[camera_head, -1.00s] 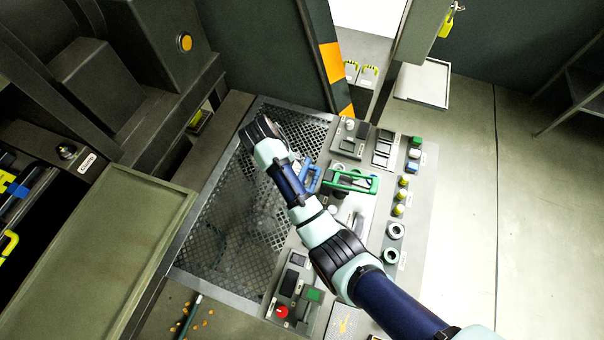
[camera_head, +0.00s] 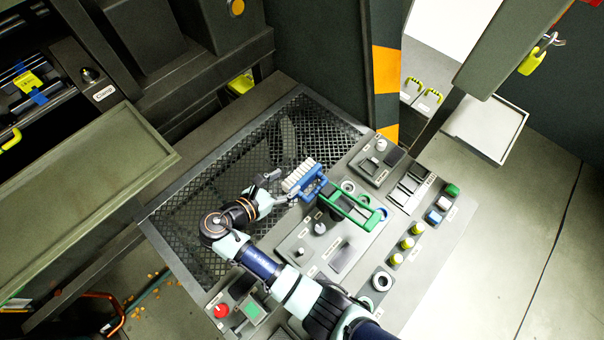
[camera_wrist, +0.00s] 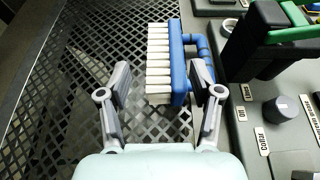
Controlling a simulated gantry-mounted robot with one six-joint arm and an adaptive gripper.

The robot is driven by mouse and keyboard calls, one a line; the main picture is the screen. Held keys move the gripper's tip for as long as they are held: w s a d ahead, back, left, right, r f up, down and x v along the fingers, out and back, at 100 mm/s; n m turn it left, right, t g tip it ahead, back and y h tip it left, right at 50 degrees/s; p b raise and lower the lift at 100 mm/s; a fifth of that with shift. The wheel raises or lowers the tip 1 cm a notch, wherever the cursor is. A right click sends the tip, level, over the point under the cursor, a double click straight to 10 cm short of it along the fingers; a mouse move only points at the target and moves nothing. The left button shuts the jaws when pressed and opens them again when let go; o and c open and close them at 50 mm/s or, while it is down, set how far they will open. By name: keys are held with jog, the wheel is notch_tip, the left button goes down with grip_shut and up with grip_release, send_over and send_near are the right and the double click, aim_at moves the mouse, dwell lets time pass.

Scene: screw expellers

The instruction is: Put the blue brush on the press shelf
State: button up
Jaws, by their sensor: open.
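The blue brush (camera_head: 312,186) with white bristles lies at the edge of the black mesh grate, beside the control panel. It also shows in the wrist view (camera_wrist: 178,66), with its bristles to the left and blue handle to the right. My gripper (camera_head: 279,190) is open and close to the brush. In the wrist view its fingertips (camera_wrist: 160,82) point at the near end of the brush, one on each side; whether they touch it I cannot tell. No label marks the press shelf; a flat olive ledge (camera_head: 85,190) lies at the left beside the dark machine.
A green-handled tool (camera_head: 350,208) stands right beside the brush on the control panel (camera_head: 440,262), among knobs and buttons. The mesh grate (camera_head: 225,160) is mostly clear. A pale tray (camera_head: 487,127) is at the right.

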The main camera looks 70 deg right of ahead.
aim_at(301, 175)
jog(key=shift+b+x, duration=0.45)
jog(key=shift+x, duration=0.75)
jog(key=b+x, duration=0.1)
jog(key=x, duration=0.2)
jog(key=b+x, duration=0.1)
jog(key=x, duration=0.1)
jog(key=shift+s+a+f+b, duration=0.3)
jog(key=shift+s+f, duration=0.05)
jog(key=shift+f, duration=0.05)
jog(key=shift+d, duration=0.15)
jog(key=shift+r, duration=0.1)
jog(key=c, duration=1.1)
notch_tip(301, 175, up, 20)
jog(key=p, duration=0.8)
jog(key=shift+p, duration=0.4)
